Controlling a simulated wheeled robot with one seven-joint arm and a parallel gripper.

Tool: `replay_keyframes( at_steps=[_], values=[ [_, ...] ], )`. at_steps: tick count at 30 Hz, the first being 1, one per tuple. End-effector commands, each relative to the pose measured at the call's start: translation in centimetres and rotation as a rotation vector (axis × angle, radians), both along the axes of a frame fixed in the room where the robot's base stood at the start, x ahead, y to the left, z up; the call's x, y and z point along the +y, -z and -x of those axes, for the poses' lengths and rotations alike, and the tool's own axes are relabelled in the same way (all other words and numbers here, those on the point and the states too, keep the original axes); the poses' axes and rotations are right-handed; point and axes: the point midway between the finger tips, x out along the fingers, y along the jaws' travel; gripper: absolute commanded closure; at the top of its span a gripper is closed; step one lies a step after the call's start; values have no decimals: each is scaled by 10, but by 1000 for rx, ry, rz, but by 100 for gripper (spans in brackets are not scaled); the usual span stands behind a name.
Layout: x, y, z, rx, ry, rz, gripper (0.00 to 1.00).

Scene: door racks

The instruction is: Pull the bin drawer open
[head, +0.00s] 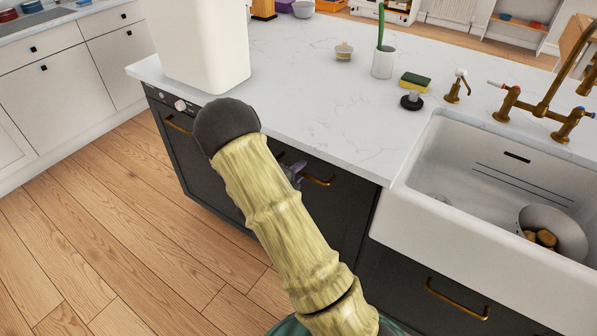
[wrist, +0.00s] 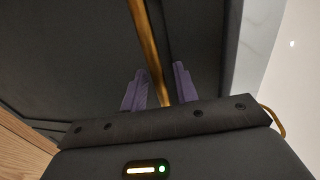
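The bin drawer appears to be the dark front (head: 335,215) under the worktop, left of the sink, with a brass bar handle (head: 318,181). The front looks flush with the cabinet. My gripper (head: 293,172) is at the left part of this handle, partly hidden behind my arm. In the wrist view, the brass handle (wrist: 148,45) runs between the two purple fingers of my gripper (wrist: 160,82). The fingers are apart, with a visible gap between the handle and the right finger. The left finger is very close to the handle; contact cannot be told.
The white worktop (head: 300,95) overhangs the fronts. A white sink (head: 480,225) stands right, above another front with a brass handle (head: 455,300). A dark appliance front with a knob (head: 181,105) is left. The wooden floor (head: 120,220) at left is clear.

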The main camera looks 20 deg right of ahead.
Motion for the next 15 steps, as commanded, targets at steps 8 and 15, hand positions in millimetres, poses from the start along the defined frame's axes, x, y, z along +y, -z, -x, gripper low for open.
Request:
replay_keyframes(
  at_steps=[8, 15],
  values=[
    [-1, 1, -1, 1, 0, 1, 70],
    [-1, 1, -1, 1, 0, 0, 100]
  ],
)
